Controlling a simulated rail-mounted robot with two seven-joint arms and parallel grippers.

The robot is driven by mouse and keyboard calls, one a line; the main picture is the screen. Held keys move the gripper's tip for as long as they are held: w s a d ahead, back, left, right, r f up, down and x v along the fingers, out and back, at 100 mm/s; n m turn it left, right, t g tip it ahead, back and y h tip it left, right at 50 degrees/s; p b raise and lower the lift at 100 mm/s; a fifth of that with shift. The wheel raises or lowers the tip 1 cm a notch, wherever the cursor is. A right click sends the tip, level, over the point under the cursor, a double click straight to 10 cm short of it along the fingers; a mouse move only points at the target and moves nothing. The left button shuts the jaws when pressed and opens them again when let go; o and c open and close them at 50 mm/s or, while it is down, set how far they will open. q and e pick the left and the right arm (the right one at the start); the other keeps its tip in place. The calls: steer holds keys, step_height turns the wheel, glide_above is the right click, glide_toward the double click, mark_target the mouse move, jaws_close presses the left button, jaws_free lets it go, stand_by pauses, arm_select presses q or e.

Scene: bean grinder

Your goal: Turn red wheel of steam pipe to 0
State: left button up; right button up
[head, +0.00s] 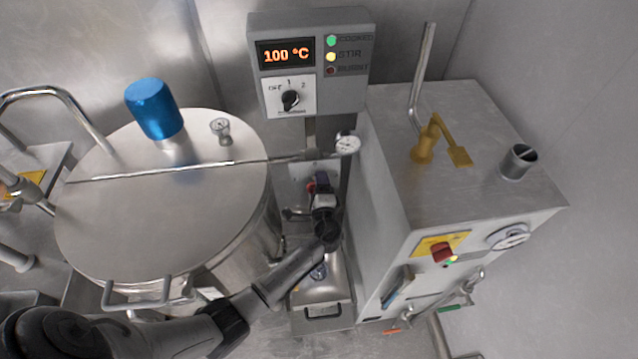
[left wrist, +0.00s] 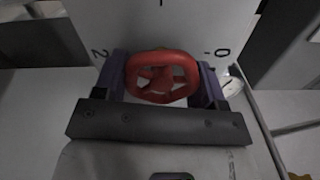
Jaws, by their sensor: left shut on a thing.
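The red wheel (left wrist: 160,78) is a round spoked handle in the middle of the left wrist view, in front of a pale plate (left wrist: 190,28). The plate is marked with a 2 on the left and a 0 on the right. My left gripper (head: 318,188) is low between the kettle and the steel cabinet, below the display box. In the left wrist view its purple fingers stand on both sides of the wheel, shut on its rim. In the head view the gripper mostly hides the wheel; only a small bit of red shows. My right gripper is not in view.
A large lidded steel kettle (head: 150,225) stands left and a steel cabinet (head: 440,190) right, leaving a narrow gap around my left arm. A control box (head: 312,60) above reads 100 °C. A small gauge (head: 347,143) sits beside the pipe above the gripper.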

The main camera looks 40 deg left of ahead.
arm_select(q)
steer(key=shift+m, duration=0.4)
stand_by(0.3)
steer(key=o, duration=0.9)
steer(key=shift+s+d, duration=0.35)
steer(key=shift+d, duration=0.05)
steer(key=v, duration=1.2)
steer(key=shift+s+d, duration=0.25)
steer(key=shift+s, duration=0.1)
